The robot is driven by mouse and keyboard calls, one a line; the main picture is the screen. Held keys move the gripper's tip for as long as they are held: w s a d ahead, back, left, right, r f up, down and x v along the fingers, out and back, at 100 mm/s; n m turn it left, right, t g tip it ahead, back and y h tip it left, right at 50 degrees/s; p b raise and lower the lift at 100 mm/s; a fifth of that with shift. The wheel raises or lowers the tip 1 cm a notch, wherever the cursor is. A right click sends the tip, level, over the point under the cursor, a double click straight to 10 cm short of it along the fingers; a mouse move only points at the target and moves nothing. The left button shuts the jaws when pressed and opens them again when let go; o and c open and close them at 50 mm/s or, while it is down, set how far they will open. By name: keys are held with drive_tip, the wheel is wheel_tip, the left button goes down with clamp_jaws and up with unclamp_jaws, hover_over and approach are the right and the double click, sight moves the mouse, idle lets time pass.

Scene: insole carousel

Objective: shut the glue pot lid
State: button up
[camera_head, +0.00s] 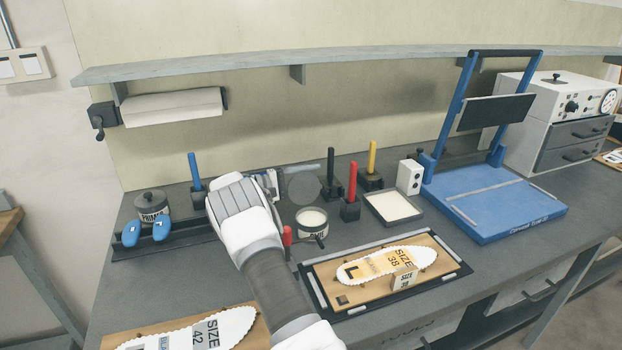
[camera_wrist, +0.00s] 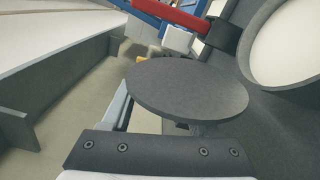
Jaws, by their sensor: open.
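The glue pot (camera_head: 313,228) stands open behind the sole board, with pale contents showing. Its round grey lid (camera_head: 303,186) stands raised behind the pot's mouth. In the wrist view the lid (camera_wrist: 188,90) is a grey disc close in front of my gripper, with the pot's pale opening (camera_wrist: 285,40) at the upper right. My gripper (camera_head: 272,183) is open, just left of the lid in the head view. The lid hides part of the fingers in the wrist view; I cannot tell whether they touch it.
A primer jar (camera_head: 152,206) and blue-handled tools stand left. Red (camera_head: 350,193), black (camera_head: 331,168) and yellow (camera_head: 372,158) upright handles stand behind and right of the pot, near a shallow tray (camera_head: 394,208). A sole board (camera_head: 330,292) lies in front. A shelf (camera_head: 350,60) runs above.

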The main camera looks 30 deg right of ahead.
clamp_jaws()
idle(1.3)
